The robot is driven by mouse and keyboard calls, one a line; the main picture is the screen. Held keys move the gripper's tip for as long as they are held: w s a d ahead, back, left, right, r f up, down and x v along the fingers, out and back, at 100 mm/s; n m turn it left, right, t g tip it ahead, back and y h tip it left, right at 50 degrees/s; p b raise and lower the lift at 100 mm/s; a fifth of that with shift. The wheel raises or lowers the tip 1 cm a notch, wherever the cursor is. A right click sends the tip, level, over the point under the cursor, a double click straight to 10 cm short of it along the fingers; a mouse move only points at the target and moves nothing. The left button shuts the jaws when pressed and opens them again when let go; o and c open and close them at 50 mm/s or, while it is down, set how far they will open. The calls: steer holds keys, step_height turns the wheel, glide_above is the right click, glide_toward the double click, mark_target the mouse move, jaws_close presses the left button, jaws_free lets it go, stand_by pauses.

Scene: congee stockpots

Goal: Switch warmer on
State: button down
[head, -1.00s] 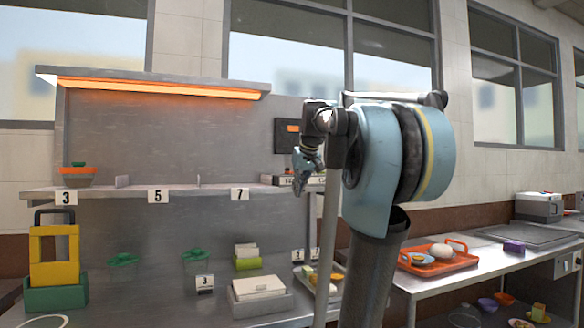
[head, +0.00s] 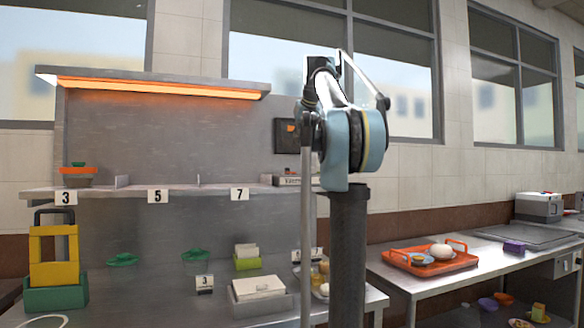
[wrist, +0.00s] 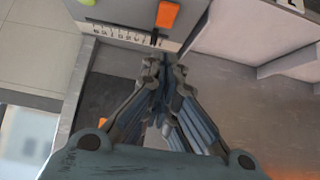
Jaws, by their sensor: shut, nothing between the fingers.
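The warmer's lamp strip (head: 150,88) glows orange under the top hood in the head view. A light control box (head: 290,181) sits at the right end of the shelf, partly behind my arm. In the wrist view, a control panel (wrist: 120,22) carries an orange switch (wrist: 168,15), a marked scale with a dark slider, and a green piece (wrist: 88,2) at the picture's edge. My gripper (wrist: 165,72) is shut and empty, its tips just below the slider and orange switch. I cannot tell whether they touch the panel. In the head view the fingers are hidden.
A dark wall panel (head: 287,136) with a small orange mark is above the box. An orange tray (head: 432,260) lies on the right counter.

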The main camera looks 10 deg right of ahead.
glide_above(290, 173)
steer(key=d, duration=0.1)
steer(key=f, duration=0.6)
steer(key=shift+w+f, duration=0.4)
step_height(290, 173, down, 3)
steer(key=shift+w+f, duration=0.1)
steer(key=shift+f, duration=0.55)
steer(key=shift+f, duration=0.1)
steer(key=shift+d+f+t, duration=0.1)
steer(key=shift+f+t, duration=0.1)
steer(key=shift+t, duration=0.1)
steer(key=shift+r, duration=0.1)
steer(key=shift+w+r, duration=0.3)
steer(key=shift+w, duration=0.35)
